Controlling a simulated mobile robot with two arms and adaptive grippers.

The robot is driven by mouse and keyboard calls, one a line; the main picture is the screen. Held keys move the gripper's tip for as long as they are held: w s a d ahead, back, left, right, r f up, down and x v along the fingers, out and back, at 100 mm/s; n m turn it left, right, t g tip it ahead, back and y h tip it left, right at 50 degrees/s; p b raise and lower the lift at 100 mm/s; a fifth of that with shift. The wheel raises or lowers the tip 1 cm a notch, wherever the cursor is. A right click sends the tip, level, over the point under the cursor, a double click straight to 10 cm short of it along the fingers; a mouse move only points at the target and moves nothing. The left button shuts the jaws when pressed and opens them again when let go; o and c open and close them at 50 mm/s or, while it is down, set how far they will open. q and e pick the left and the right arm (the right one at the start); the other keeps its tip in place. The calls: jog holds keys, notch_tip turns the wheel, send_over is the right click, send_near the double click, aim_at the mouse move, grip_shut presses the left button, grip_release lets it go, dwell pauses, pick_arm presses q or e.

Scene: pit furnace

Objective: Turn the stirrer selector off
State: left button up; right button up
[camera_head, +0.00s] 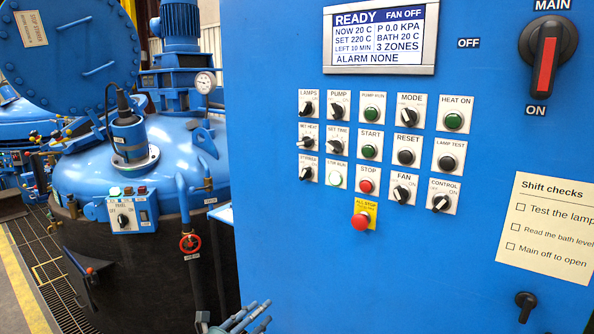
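The stirrer selector (307,172) is a small black knob on a white plate labelled STIRRER, at the lower left of the blue panel's button block. Its pointer looks tilted, but it is too small to read which marking it points at. My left gripper (240,320) shows only in part at the bottom edge, well below the selector and apart from it. Its grey fingers are cut off by the frame, so I cannot tell whether it is open. My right gripper is not in view.
Right of the selector is the lit STOP RUN button (335,176); the red ALL STOP button (360,222) juts out below. The display (381,38) reads READY, FAN OFF. A blue furnace vessel (150,170) with a red valve wheel (190,243) stands left of the panel.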

pick_arm(q)
jog(key=w+d+r+m+g+h+p, duration=0.15)
jog(key=r+m, duration=0.35)
jog(key=r, duration=0.5)
jog(key=d+r+m+h, duration=0.1)
jog(key=d+r+m, duration=0.2)
jog(key=r+m, duration=0.5)
jog(key=m+y, duration=0.1)
jog(key=m, duration=0.5)
send_near(301, 175)
jog(key=shift+t, duration=0.55)
jog(key=p+x, duration=0.1)
jog(key=x, duration=0.1)
jog(key=p+x, duration=0.1)
jog(key=x, duration=0.2)
jog(key=p+x, duration=0.2)
jog(key=x, duration=0.1)
jog(key=shift+d+f, duration=0.15)
jog(key=shift+f, duration=0.1)
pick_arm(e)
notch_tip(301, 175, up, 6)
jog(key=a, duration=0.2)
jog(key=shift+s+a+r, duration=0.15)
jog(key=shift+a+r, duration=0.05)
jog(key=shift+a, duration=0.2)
pick_arm(q)
jog(key=c, duration=0.8)
grip_shut()
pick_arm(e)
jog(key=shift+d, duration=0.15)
